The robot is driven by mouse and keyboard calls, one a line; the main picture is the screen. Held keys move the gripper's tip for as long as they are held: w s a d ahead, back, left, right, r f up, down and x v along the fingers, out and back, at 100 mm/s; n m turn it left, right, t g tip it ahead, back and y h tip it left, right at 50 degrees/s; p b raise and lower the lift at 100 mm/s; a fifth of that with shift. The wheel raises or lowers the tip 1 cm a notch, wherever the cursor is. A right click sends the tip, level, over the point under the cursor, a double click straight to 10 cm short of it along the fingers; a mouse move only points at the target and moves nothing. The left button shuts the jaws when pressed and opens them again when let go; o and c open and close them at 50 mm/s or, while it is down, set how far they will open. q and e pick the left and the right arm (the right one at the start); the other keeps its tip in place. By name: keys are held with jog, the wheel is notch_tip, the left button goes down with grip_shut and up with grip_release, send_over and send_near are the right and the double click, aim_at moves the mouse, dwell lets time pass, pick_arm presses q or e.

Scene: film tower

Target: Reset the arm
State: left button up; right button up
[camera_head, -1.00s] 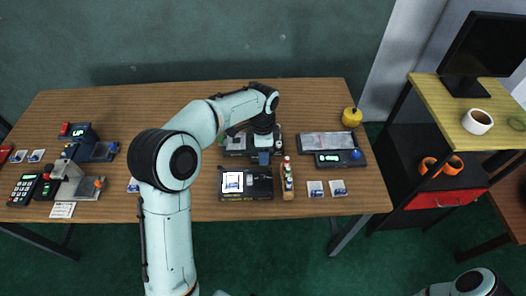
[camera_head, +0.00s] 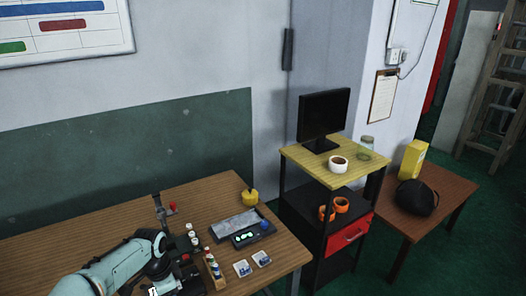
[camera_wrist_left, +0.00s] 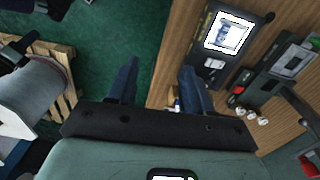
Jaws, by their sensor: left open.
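My left arm reaches in from the bottom left of the head view, over the wooden table (camera_head: 130,208). Its gripper is hidden or cut off there. In the left wrist view, my left gripper (camera_wrist_left: 158,68) is open, with its two dark blue fingers apart and nothing between them. Green floor and the table edge lie beyond the fingers. A black device with a bright white square (camera_wrist_left: 228,33) is on the table, right of the fingers. My right gripper is in neither view.
On the table are a small bottle rack (camera_head: 212,268), white packets (camera_head: 243,268), a black-and-grey tray unit (camera_head: 240,228) and a yellow round object (camera_head: 250,196). A shelf (camera_head: 330,163) with a monitor (camera_head: 323,117) stands right; a brown table (camera_head: 440,210) stands beyond. A pallet (camera_wrist_left: 68,75) shows left in the wrist view.

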pick_arm(q)
jog(key=s+d+f+n+h, duration=0.1)
jog(key=s+d+f+n, duration=0.15)
jog(key=f, duration=0.65)
jog(key=s+d+f+n+h, duration=0.1)
jog(key=s+d+f+n, duration=0.2)
jog(key=f, duration=0.6)
jog(key=s+d+f+n, duration=0.2)
jog(key=s+f+n, duration=0.1)
jog(key=s, duration=0.4)
jog(key=s+d+f+n+h, duration=0.1)
jog(key=s+d+f+n, duration=0.2)
jog(key=s+f, duration=0.3)
jog(key=s+d+f+n, duration=0.2)
jog(key=s+f, duration=0.3)
jog(key=s, duration=0.5)
jog(key=shift+d+n+g, duration=0.3)
jog(key=shift+n+g, duration=0.1)
jog(key=shift+n, duration=0.35)
